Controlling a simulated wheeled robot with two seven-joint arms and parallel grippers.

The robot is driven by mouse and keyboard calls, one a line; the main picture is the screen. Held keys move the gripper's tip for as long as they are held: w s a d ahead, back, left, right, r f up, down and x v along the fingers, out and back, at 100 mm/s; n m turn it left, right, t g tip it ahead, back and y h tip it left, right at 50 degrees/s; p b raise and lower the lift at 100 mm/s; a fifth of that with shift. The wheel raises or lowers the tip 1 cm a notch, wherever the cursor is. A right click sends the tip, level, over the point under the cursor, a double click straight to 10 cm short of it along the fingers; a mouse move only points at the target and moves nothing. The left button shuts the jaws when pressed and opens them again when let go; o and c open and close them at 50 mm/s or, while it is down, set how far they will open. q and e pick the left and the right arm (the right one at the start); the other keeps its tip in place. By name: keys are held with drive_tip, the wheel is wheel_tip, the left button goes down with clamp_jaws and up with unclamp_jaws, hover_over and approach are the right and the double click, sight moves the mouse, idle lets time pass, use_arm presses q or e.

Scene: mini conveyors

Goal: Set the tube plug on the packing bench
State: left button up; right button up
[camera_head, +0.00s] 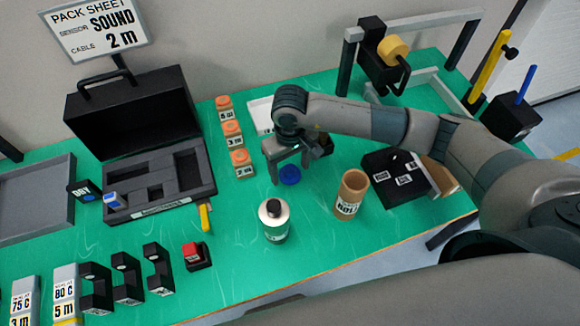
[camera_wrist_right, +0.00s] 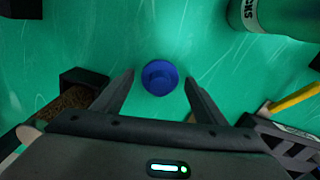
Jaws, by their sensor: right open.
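The tube plug (camera_head: 289,175), a small round blue cap, sits on the green packing bench (camera_head: 310,245) near its middle. It also shows in the right wrist view (camera_wrist_right: 160,77), centred between my fingertips. My right gripper (camera_head: 291,171) is open, pointing down just over the plug, with one finger on each side of it. A gap shows between the plug and both fingers. Whether the fingertips reach down to the bench is hard to tell. My left gripper is not in view.
A cardboard tube (camera_head: 351,193) stands right of the plug, and a white bottle (camera_head: 273,222) stands in front. Orange-capped jars (camera_head: 240,163) stand to the left, beside an open black case (camera_head: 130,115). A black box (camera_head: 395,178) lies right.

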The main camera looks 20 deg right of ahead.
sight(290, 168)
drive_tip(key=shift+r+b, duration=0.35)
drive_tip(key=shift+r, duration=0.1)
wheel_tip(290, 168, up, 9)
drive_tip(key=b, duration=0.3)
drive_tip(key=shift+r+b, duration=0.1)
drive_tip(key=shift+b, duration=0.25)
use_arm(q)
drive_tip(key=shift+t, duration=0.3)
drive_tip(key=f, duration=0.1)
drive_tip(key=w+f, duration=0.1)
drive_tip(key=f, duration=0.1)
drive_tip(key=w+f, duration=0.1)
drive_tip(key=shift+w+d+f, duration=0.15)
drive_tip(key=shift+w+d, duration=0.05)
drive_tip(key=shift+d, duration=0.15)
use_arm(e)
wheel_tip(290, 168, up, 2)
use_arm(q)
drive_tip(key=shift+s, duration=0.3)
